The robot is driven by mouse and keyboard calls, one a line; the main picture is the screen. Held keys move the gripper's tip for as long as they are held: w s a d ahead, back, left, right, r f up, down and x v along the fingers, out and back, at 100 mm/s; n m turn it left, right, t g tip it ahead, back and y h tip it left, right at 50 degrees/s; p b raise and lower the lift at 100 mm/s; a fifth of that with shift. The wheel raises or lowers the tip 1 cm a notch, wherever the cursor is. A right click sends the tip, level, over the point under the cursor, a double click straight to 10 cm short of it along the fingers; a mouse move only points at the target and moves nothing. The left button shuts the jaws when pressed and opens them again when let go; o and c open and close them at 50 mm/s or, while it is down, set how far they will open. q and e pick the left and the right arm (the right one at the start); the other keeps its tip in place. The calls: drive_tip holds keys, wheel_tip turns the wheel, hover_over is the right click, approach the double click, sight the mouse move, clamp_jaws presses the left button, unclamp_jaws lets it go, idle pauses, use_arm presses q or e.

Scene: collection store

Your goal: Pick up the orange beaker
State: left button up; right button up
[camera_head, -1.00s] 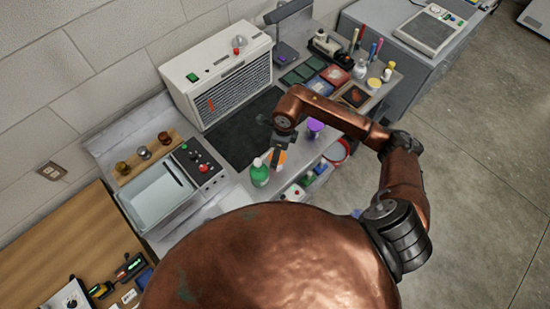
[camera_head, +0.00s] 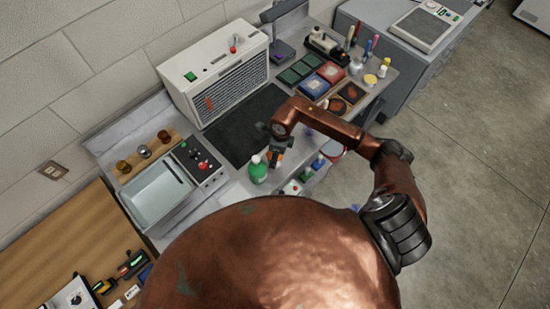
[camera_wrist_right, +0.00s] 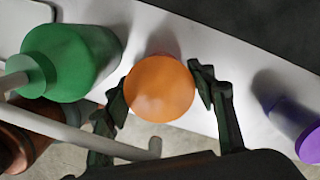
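The orange beaker (camera_wrist_right: 160,88) sits between the two fingers of my right gripper (camera_wrist_right: 160,95) in the right wrist view. The fingers stand on either side of it, with a small gap showing at the right finger; contact at the left finger is hard to tell. In the head view, my right gripper (camera_head: 275,158) points down at the bench, and only a bit of orange shows beside it. A green bottle (camera_wrist_right: 70,60) stands just left of the beaker; it also shows in the head view (camera_head: 258,172). My left gripper is not in view.
A purple container (camera_wrist_right: 292,130) lies to the right in the wrist view. A sink basin (camera_head: 157,195) and control panel are left on the bench. A white heater-like unit (camera_head: 215,75) stands behind a dark mat (camera_head: 245,125).

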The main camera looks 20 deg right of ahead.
drive_tip(key=c, duration=0.9)
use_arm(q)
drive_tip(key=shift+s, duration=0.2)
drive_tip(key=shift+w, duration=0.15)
use_arm(e)
drive_tip(key=shift+r, duration=0.1)
drive_tip(key=shift+r+b, duration=0.65)
drive_tip(key=shift+r, duration=1)
use_arm(q)
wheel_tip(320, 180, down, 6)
drive_tip(key=b, duration=0.4)
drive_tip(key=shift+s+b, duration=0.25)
drive_tip(key=shift+b, duration=0.15)
use_arm(e)
drive_tip(key=s+d, duration=0.2)
drive_tip(key=s, duration=0.3)
drive_tip(key=s+d, duration=0.2)
drive_tip(key=s, duration=0.4)
drive_tip(key=s+d, duration=0.2)
drive_tip(key=s, duration=0.4)
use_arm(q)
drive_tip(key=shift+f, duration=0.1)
